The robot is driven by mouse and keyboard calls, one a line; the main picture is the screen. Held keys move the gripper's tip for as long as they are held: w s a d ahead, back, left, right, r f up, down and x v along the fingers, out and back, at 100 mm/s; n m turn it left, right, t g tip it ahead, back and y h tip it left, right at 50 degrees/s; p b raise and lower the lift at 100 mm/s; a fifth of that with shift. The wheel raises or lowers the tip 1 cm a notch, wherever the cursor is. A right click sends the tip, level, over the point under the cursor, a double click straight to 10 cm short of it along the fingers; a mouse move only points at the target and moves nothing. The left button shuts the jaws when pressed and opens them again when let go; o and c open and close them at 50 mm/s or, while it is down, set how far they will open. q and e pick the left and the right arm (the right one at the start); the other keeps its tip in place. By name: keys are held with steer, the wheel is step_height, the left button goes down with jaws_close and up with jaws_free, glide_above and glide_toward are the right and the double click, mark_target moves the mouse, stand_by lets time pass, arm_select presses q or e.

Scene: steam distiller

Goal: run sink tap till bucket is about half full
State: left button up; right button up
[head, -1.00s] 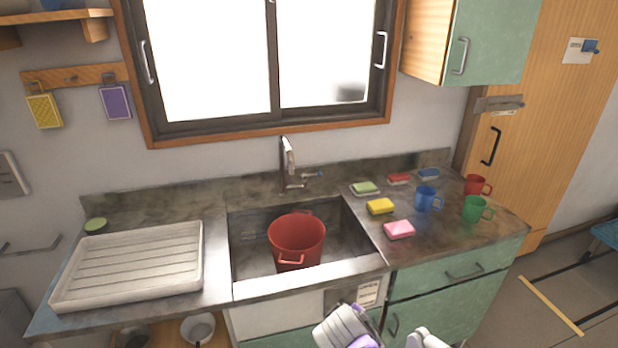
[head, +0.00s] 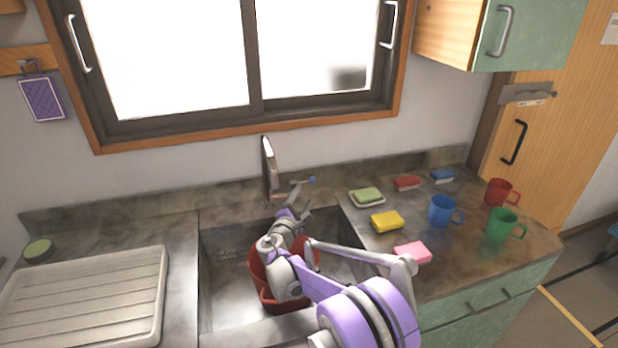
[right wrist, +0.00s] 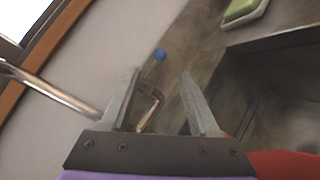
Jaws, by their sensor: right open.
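The sink tap (head: 268,170) stands at the back of the sink; its lever ends in a blue knob (head: 312,180). No water stream is visible. The red bucket (head: 262,285) sits in the sink, largely covered by my right arm; its inside is hidden. My right gripper (head: 296,208) is open above the bucket, just in front of the tap lever. In the right wrist view, the lever with its blue knob (right wrist: 159,55) shows between the open fingers (right wrist: 161,76), with no visible grip. The tap spout (right wrist: 50,90) is left of the fingers. My left gripper is out of view.
Right of the sink are a green sponge on a dish (head: 367,197), a yellow sponge (head: 387,221), a pink sponge (head: 412,252) and a blue mug (head: 441,211). A drying tray (head: 85,300) lies left. The window (head: 250,120) is behind the tap.

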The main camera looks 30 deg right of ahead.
mark_target(311, 182)
steer(key=p+x, duration=0.1)
steer(key=x, duration=0.9)
steer(key=shift+d+r, duration=0.1)
steer(key=shift+c, duration=0.2)
jaws_close()
stand_by(1.0)
